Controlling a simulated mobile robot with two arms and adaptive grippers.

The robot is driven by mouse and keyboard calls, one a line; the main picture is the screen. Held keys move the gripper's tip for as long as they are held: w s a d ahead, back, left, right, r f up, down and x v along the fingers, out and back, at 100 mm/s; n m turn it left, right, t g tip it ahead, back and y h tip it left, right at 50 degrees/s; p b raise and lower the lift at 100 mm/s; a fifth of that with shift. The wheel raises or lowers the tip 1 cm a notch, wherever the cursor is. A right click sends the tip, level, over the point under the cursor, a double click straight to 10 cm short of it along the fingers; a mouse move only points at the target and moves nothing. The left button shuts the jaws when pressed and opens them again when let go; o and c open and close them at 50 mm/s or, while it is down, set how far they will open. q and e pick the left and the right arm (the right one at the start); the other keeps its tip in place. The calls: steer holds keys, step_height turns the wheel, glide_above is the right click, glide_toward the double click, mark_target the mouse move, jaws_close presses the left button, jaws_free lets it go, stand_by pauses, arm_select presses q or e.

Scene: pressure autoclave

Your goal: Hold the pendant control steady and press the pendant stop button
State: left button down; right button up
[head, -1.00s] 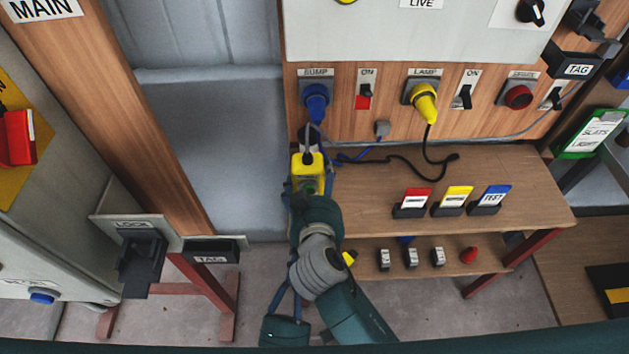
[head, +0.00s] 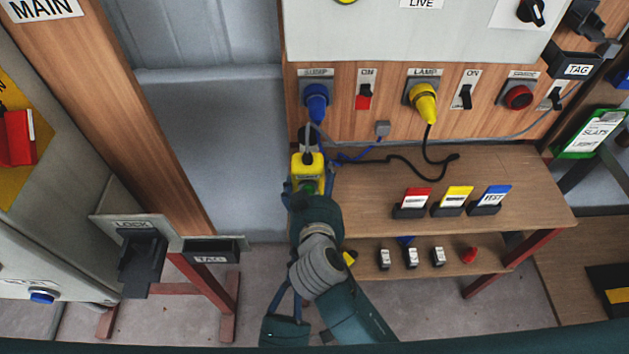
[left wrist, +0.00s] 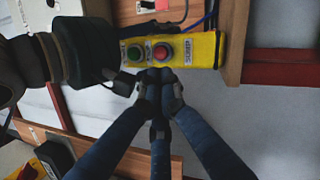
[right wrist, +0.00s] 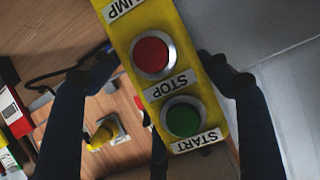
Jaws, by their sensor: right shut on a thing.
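The yellow pendant control (head: 308,165) hangs below the blue pump plug. My right gripper (right wrist: 165,85) is shut around its sides; the fingers show at both edges in the right wrist view. The red stop button (right wrist: 152,54) and green start button (right wrist: 183,118) face the camera, uncovered there. In the left wrist view the pendant (left wrist: 205,48) lies crosswise, with the stop button (left wrist: 162,51) near its middle. My left gripper (left wrist: 160,88) has its fingers closed together, empty, with the tips just below the stop button in that view. Contact cannot be told. In the head view the left fingertips are unclear.
A blue plug (head: 316,98) and a yellow lamp plug (head: 423,102) sit in the wooden panel, with cables hanging. A shelf (head: 530,190) to the right holds red, yellow and blue tags. A lock bracket (head: 140,255) stands at left. Grey wall lies left of the pendant.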

arm_select(q)
steer(key=n+h, duration=0.1)
steer(key=h, duration=0.1)
steer(key=s+d+r+n+t+h, duration=0.1)
steer(key=h, duration=0.1)
steer(key=d+r+n+t+h, duration=0.1)
steer(key=h, duration=0.2)
steer(key=shift+s+d+r, duration=0.2)
steer(key=shift+s+r, duration=0.05)
steer(key=shift+s, duration=0.15)
steer(key=shift+w, duration=0.1)
steer(key=w, duration=0.8)
steer(key=shift+w, duration=0.35)
stand_by(1.3)
steer(key=shift+w, duration=0.4)
